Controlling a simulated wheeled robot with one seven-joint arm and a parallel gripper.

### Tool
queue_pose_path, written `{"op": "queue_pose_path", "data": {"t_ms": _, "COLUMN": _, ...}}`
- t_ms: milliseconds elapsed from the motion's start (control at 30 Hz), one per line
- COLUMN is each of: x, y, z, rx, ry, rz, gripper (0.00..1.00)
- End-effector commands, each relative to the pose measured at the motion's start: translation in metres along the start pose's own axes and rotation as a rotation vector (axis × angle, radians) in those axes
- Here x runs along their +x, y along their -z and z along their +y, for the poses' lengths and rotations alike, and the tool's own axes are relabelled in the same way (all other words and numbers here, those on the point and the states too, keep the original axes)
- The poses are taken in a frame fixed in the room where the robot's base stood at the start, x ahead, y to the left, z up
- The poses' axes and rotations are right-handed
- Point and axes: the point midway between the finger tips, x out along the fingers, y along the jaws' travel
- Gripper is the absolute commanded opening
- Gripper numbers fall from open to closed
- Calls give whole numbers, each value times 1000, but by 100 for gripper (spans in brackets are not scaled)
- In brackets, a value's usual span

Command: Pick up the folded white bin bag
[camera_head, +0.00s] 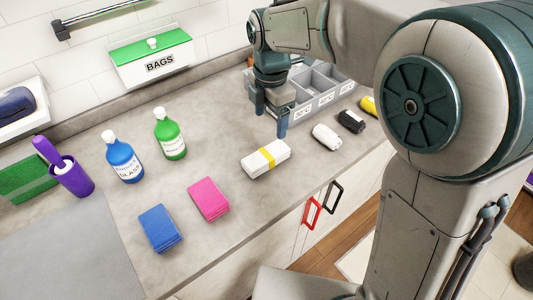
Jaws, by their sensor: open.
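A folded white bundle (252,167) with a yellow band lies on the grey counter, near its front edge; it looks like the folded white bin bag. A smaller white roll (326,137) lies to its right. My gripper (271,122) points down, with its two fingers apart and nothing visible between them. It is above and behind the white bundle, in front of the grey divided tray, and apart from the bundle. My arm reaches in from the right and hides part of the tray.
The grey divided tray (322,102) stands behind a black roll (351,121) and a yellow roll (369,105). A pink cloth (208,199), blue cloth (160,228), green bottle (170,137), blue bottle (123,159) and purple holder (75,180) are left. A BAGS box (150,65) is at the wall.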

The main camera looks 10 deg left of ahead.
Motion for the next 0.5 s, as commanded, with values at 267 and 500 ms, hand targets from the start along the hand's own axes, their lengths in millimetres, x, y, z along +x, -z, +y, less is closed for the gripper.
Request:
{"op": "queue_pose_path", "data": {"t_ms": 267, "x": 36, "y": 5, "z": 4, "rx": -54, "ry": 10, "rz": 0, "gripper": 73}}
{"op": "queue_pose_path", "data": {"t_ms": 500, "x": 77, "y": 5, "z": 4, "rx": -53, "ry": 7, "rz": 0, "gripper": 73}}
